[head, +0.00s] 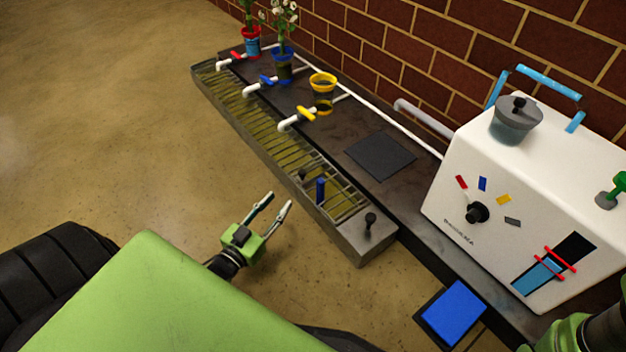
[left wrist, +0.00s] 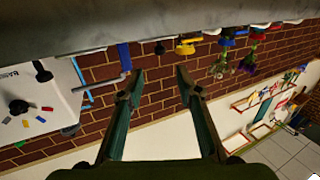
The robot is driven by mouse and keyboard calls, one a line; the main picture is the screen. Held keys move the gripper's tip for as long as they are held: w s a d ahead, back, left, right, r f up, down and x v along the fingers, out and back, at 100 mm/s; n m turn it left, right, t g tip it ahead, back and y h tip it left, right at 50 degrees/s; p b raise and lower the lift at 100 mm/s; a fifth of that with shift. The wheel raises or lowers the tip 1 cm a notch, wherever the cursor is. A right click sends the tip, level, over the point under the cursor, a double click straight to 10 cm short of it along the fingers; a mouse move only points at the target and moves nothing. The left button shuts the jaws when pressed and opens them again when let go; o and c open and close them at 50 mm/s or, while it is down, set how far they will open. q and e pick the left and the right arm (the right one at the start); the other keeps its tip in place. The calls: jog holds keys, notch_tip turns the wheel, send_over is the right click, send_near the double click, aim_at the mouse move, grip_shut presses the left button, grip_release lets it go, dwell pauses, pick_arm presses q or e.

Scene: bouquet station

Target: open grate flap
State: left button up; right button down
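The long metal grate (head: 238,113) runs along the front of the dark bench. Its near end section, which looks like the flap (head: 341,198), lies level with the trough. A blue upright handle (head: 320,188) stands on it; a blue piece also shows in the left wrist view (left wrist: 124,55). A black knob (head: 302,175) stands at the section's far end. My left gripper (head: 280,200) is open and empty, left of the blue handle and apart from it. Its spread fingers also show in the left wrist view (left wrist: 160,82). My right gripper is not in view.
Another black knob (head: 370,220) stands on the trough's near end. Yellow (head: 306,114), blue and red taps on white pipes overhang the grate. A white machine (head: 520,190) stands at right, a blue pad (head: 453,312) below. Open floor (head: 130,110) lies left.

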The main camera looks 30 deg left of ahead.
aim_at(300, 175)
pick_arm(q)
jog(key=w+b, duration=0.7)
jog(key=w, duration=0.5)
jog(key=shift+w+f, duration=0.15)
jog(key=shift+w+b, duration=0.55)
jog(key=shift+w, duration=0.2)
jog(key=shift+r, duration=0.2)
grip_shut()
